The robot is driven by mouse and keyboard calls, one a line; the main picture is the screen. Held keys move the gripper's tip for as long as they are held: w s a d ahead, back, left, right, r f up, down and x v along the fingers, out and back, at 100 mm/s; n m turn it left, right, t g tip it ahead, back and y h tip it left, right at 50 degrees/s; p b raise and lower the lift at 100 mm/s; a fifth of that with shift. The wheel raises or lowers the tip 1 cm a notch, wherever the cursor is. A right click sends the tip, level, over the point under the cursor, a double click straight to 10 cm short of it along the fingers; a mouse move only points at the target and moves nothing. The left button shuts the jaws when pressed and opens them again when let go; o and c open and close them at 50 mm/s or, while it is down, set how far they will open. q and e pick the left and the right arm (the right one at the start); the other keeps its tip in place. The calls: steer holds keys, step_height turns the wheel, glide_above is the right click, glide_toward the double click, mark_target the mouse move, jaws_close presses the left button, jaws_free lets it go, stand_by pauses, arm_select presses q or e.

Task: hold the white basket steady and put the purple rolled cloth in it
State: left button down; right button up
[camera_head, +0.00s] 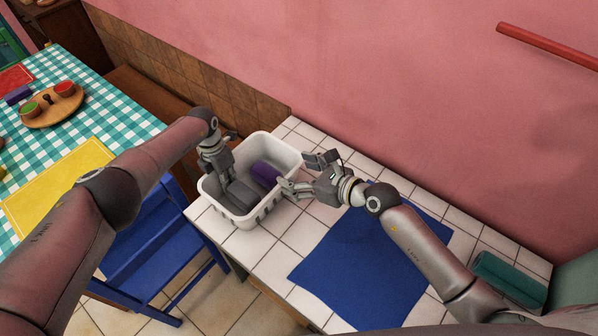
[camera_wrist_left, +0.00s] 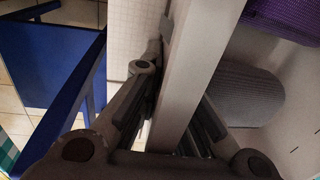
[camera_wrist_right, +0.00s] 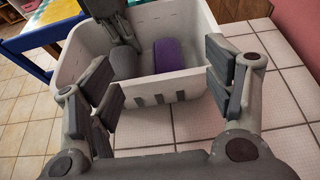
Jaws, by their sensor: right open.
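The white basket (camera_head: 285,152) stands on the tiled counter. The purple rolled cloth (camera_head: 265,174) lies inside it, beside a grey roll (camera_head: 242,195); the cloth also shows in the right wrist view (camera_wrist_right: 180,58) and at the top corner of the left wrist view (camera_wrist_left: 292,15). My left gripper (camera_head: 216,160) is at the basket's left rim, with one finger on each side of the wall, shut on it. My right gripper (camera_head: 298,174) is open and empty at the basket's right side, apart from the cloth; its fingers spread wide in the right wrist view (camera_wrist_right: 165,85).
A blue cloth (camera_head: 365,255) lies flat on the counter, with a teal roll (camera_head: 508,280) at the far right. A blue chair (camera_head: 155,245) stands left of the counter. A checked table (camera_head: 95,95) holds a wooden board (camera_head: 52,108). The pink wall rises behind.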

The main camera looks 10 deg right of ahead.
arm_select(q)
steer(key=c, duration=1.6)
jaws_free()
steer(key=shift+d, duration=0.1)
steer(key=shift+o, duration=0.2)
steer(key=shift+r, duration=0.1)
